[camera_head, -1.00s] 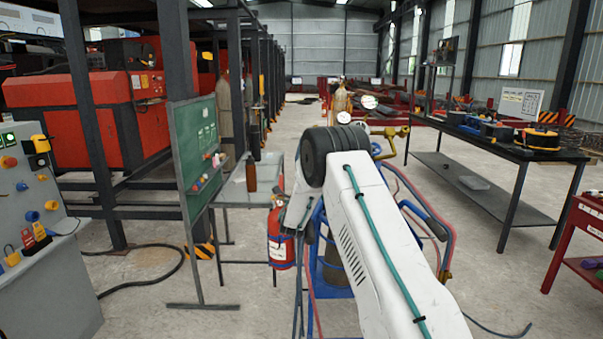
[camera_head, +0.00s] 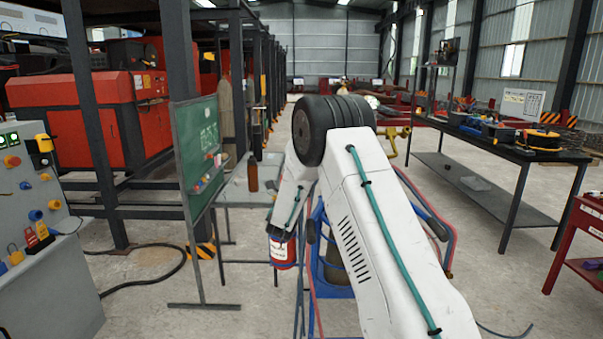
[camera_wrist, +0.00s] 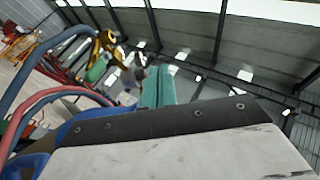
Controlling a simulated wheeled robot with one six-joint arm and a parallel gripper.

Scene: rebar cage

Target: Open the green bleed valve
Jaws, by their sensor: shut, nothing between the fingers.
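The green bleed valve cannot be made out for sure. In the wrist view a small green part (camera_wrist: 96,71) shows beside a brass fitting (camera_wrist: 106,44) at upper left, left of my gripper and apart from it in the picture. My gripper (camera_wrist: 158,72) shows there as two teal fingers pressed together, with nothing between them. In the head view a brass fitting (camera_head: 396,134) shows just right of my arm's dark elbow. My arm covers most of the blue cylinder trolley (camera_head: 318,300), and my fingers cannot be made out there.
Red and blue hoses (camera_wrist: 50,98) curve close on the left in the wrist view. A green board (camera_head: 197,150) and control panel (camera_head: 38,220) are left; a dark workbench (camera_head: 500,145) is right.

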